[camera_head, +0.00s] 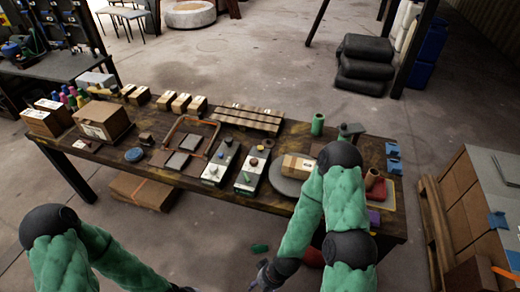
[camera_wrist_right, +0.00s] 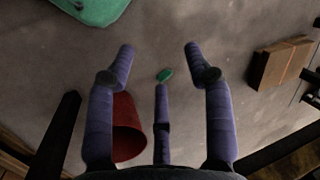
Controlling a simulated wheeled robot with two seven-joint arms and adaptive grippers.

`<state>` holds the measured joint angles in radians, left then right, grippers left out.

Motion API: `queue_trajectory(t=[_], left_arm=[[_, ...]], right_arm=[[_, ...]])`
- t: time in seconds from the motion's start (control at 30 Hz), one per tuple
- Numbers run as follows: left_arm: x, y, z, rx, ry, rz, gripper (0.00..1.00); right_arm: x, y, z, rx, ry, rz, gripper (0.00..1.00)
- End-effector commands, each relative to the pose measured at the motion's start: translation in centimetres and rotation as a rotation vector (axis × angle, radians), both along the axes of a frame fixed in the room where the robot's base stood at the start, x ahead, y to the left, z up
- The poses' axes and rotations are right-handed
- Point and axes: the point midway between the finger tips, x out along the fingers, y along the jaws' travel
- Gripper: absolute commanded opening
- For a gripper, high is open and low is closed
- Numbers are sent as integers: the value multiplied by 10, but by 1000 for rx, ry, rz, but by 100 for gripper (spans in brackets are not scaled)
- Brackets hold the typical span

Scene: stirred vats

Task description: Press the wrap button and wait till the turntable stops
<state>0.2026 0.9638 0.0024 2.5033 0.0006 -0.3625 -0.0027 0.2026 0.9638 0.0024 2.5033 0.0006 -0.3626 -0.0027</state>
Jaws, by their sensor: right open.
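The turntable (camera_head: 283,187) is a grey disc on the wooden table, right of centre, partly hidden by my right arm. A taped carton (camera_head: 297,166) sits on it. Two pale control boxes stand to its left: one (camera_head: 221,163) with several coloured buttons, and one (camera_head: 247,178) with a dark knob and a green button. I cannot read which button is the wrap button. My right gripper (camera_wrist_right: 160,55) is open and empty, low in front of the table over the floor; part of it shows in the head view (camera_head: 262,272). My left arm runs off the bottom edge.
The table (camera_head: 150,165) also carries cartons (camera_head: 102,119), a slatted pallet (camera_head: 248,118) and a green cylinder (camera_head: 318,124). A red bucket (camera_wrist_right: 128,130) and a small green object (camera_wrist_right: 166,75) are on the floor below my right gripper. Stacked boxes (camera_head: 480,205) stand at right.

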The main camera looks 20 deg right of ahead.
Motion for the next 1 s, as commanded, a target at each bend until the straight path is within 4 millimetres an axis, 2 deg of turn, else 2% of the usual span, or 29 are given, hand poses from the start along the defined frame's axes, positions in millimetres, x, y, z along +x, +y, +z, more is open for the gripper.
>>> queue_trajectory(t=[0.17,0.3,0.37,1.0], left_arm=[[0,0,0,0,0,0,0],[0,0,0,0,0,0,0],[0,0,0,0,0,0,0],[0,0,0,0,0,0,0]], right_arm=[[0,0,0,0,0,0,53],[0,0,0,0,0,0,13],[0,0,0,0,0,0,0],[0,0,0,0,0,0,0]])
